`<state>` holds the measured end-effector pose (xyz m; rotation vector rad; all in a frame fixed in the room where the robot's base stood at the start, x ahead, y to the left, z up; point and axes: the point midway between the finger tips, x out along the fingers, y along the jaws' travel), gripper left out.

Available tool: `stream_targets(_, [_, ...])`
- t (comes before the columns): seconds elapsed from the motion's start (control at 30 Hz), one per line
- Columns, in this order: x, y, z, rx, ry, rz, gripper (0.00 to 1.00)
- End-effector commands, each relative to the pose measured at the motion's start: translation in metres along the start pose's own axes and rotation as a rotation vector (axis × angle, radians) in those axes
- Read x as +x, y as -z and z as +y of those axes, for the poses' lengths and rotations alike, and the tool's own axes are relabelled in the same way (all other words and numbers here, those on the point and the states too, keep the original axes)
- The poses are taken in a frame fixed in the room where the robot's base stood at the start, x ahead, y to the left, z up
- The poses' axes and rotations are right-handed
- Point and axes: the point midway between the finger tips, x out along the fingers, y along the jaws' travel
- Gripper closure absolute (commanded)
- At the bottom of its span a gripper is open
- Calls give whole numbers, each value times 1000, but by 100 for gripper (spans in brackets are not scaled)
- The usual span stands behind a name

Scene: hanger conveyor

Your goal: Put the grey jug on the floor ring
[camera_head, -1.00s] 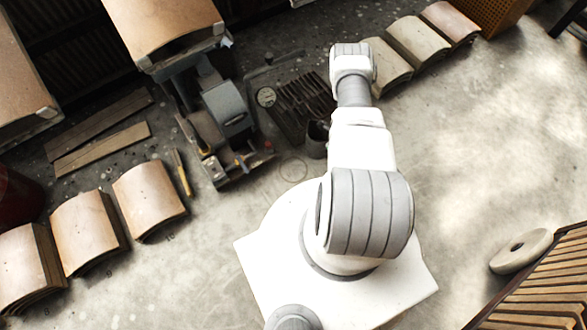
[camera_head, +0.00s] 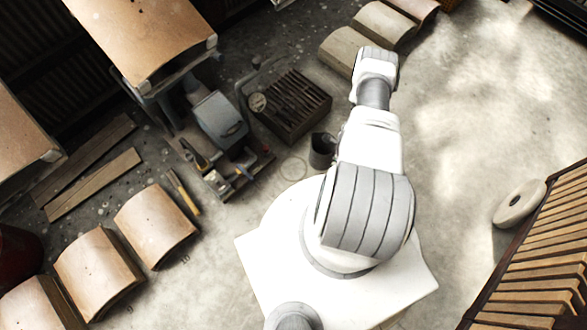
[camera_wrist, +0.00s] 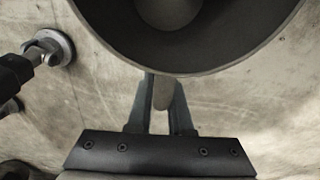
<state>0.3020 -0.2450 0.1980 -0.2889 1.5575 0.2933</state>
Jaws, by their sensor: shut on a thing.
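The grey jug (camera_head: 322,151) shows in the head view as a small dark cup just left of my forearm. In the wrist view the jug (camera_wrist: 235,62) fills the top, its round mouth facing the camera. My gripper (camera_wrist: 163,90) is shut on the jug's handle, which stands between the two fingers. In the head view my arm hides the gripper. The floor ring (camera_head: 293,157) is a faint thin circle on the concrete, left of and slightly below the jug in the head view. I do not see the ring in the wrist view.
A dark slatted rack (camera_head: 290,105) and a grey machine (camera_head: 220,120) stand above and left of the ring. Curved tan panels (camera_head: 157,226) lie at the left. A stone disc (camera_head: 520,204) lies by a slatted wooden structure (camera_head: 545,270).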

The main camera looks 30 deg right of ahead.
Motion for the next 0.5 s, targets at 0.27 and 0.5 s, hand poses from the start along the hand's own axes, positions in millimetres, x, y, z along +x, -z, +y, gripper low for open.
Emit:
stream_targets(0.27, [11, -10, 10, -14, 1, -1, 100])
stream_targets(0.5, [46, -54, 43, -19, 1, -1, 100])
